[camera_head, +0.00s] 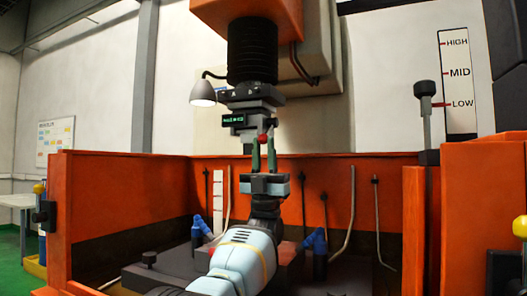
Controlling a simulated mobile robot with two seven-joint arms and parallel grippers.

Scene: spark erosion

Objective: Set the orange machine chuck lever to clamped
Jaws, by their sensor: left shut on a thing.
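The orange machine's head hangs at top centre, with a black bellows and the chuck (256,97) below it. A small display with green text (234,120) is on the chuck. A lever with a red knob (264,138) is at the chuck's lower front. My left gripper (263,146) reaches up from below, its two dark green fingers shut on the lever at the knob. The fingers hide part of the lever, and its exact setting cannot be told. My right gripper is not in view.
Below is the orange-walled tank (120,185) with a dark block, blue nozzles (202,228) and bent pipes. A lamp (203,93) hangs left of the chuck. A HIGH/MID/LOW level scale (458,80) is at right, beside a black-knobbed rod (425,95).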

